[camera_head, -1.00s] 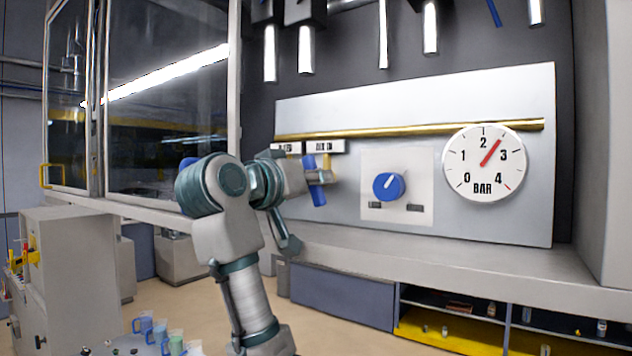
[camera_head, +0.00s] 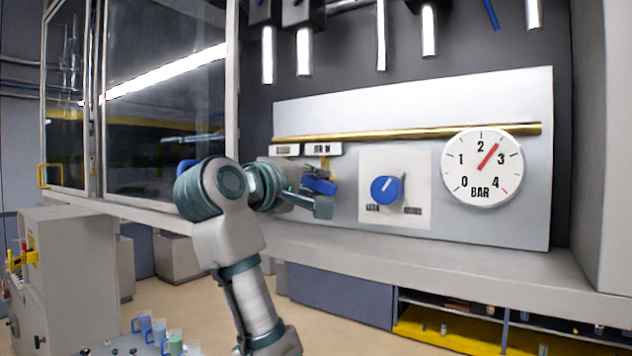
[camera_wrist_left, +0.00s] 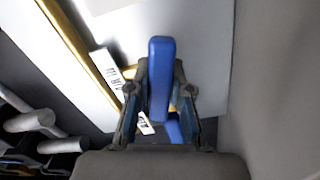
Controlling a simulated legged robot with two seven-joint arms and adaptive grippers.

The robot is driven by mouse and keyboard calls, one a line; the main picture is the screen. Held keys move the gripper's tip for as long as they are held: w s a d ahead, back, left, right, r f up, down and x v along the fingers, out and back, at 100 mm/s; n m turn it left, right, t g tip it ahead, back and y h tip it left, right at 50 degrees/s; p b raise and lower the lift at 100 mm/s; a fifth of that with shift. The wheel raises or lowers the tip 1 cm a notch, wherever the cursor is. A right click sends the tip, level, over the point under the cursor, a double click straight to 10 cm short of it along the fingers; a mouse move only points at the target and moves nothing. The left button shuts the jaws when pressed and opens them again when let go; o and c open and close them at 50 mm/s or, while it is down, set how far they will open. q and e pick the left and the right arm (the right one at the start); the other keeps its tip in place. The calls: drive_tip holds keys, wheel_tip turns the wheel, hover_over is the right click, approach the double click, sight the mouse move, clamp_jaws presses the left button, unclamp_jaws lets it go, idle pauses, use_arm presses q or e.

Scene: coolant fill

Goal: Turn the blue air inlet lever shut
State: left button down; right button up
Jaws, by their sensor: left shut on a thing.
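The blue lever (camera_head: 320,186) is on the grey wall panel, below the white label (camera_head: 323,149) and left of the blue knob. It lies slanted, closer to level than upright. My left gripper (camera_head: 316,203) is shut on it, and the fingers partly hide it. In the left wrist view the lever (camera_wrist_left: 160,75) runs between the two fingers of my gripper (camera_wrist_left: 160,95). Another blue part (camera_wrist_left: 174,128) shows behind it there; I cannot tell what it belongs to. My right gripper is not in view.
The blue knob (camera_head: 386,189) sits on a white plate right of my gripper. The round gauge (camera_head: 482,168) has its red needle between 2 and 3. A brass pipe (camera_head: 420,132) crosses the panel above. A grey ledge (camera_head: 450,257) runs below the panel.

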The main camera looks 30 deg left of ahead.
use_arm(q)
drive_tip(key=n, duration=0.3)
drive_tip(key=shift+w+f+n, duration=0.1)
drive_tip(key=shift+f+n, duration=0.05)
drive_tip(key=shift+n, duration=0.15)
idle(0.5)
drive_tip(key=c, duration=1)
unclamp_jaws()
drive_tip(key=shift+c, duration=0.2)
drive_tip(key=shift+s+a, duration=0.1)
drive_tip(key=shift+s, duration=0.1)
drive_tip(key=s, duration=1.1)
drive_tip(key=shift+s+a, duration=0.15)
drive_tip(key=shift+a, duration=0.3)
